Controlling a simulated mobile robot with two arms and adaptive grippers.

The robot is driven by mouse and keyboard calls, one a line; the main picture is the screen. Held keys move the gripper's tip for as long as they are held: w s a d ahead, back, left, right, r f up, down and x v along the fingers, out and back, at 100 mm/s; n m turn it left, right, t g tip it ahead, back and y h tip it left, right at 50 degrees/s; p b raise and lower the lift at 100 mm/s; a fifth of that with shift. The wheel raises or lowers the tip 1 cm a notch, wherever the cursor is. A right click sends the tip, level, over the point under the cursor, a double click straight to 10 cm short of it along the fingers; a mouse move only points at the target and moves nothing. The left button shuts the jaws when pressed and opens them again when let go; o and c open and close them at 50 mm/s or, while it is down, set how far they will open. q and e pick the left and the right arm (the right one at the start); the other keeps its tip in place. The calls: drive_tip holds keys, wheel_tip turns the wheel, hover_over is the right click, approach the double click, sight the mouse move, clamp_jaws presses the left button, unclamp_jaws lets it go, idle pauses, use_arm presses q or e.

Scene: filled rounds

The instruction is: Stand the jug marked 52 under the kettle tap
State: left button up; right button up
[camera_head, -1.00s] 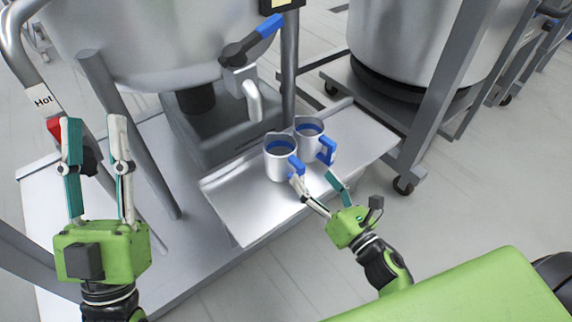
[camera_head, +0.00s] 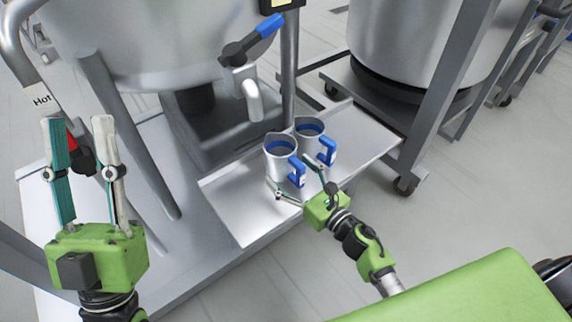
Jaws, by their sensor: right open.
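Two steel jugs with blue handles stand upright side by side on a metal shelf (camera_head: 238,208). The nearer left jug (camera_head: 279,160) and the farther right jug (camera_head: 309,130) show no readable number, so I cannot tell which is marked 52. The kettle tap (camera_head: 252,100) is a curved spout behind and left of the jugs, with a blue lever (camera_head: 269,26) above it. My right gripper (camera_head: 290,180) is open at the nearer jug's handle; I cannot tell whether it touches. My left gripper (camera_head: 80,135) is open and empty at the left, away from the jugs.
The large steel kettle (camera_head: 150,45) fills the back left. A second kettle (camera_head: 400,40) stands on a wheeled frame at the right. Frame posts rise beside the shelf. The shelf's front left part is bare.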

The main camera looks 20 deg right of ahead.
sight(271, 149)
drive_tip(key=x, duration=0.4)
drive_tip(key=shift+w+d+r, duration=0.2)
drive_tip(key=shift+w, duration=0.1)
drive_tip(key=c, duration=1.3)
drive_tip(key=shift+c, duration=0.5)
drive_tip(key=shift+r, duration=0.15)
